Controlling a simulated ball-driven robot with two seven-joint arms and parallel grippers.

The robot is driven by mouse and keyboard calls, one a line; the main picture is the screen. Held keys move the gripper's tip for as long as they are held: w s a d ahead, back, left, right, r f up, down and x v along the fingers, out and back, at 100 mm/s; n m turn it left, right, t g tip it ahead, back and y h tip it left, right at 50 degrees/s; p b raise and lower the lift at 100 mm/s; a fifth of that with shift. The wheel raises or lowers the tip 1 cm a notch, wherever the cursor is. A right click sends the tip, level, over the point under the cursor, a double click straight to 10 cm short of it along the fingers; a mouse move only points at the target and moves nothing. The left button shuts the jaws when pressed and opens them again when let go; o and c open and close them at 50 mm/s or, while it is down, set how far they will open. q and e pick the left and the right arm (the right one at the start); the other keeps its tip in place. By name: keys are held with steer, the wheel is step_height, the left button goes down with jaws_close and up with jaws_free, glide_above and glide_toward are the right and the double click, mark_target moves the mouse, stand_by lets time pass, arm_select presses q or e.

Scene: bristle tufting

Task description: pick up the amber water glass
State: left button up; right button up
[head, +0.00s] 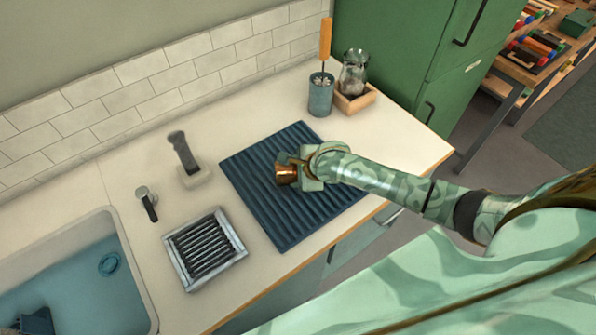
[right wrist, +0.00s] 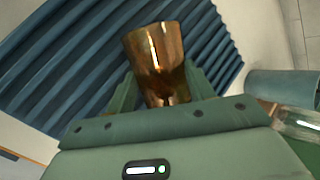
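The amber water glass (head: 286,175) is over the blue ribbed mat (head: 262,210) in the head view. It also shows in the right wrist view (right wrist: 155,55), between the two green fingers of my right gripper (right wrist: 162,85). Both fingers lie close against the glass's sides, and the gripper looks shut on it. In the head view my right gripper (head: 298,168) comes to the glass from the right. I cannot tell whether the glass touches the mat. My left gripper is not in view.
A blue-grey cup with an orange-handled brush (head: 320,95) and a clear jar in a wooden tray (head: 353,95) stand at the back right. The green fridge (head: 400,50) stands beyond.

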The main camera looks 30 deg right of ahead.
steer(key=c, duration=0.3)
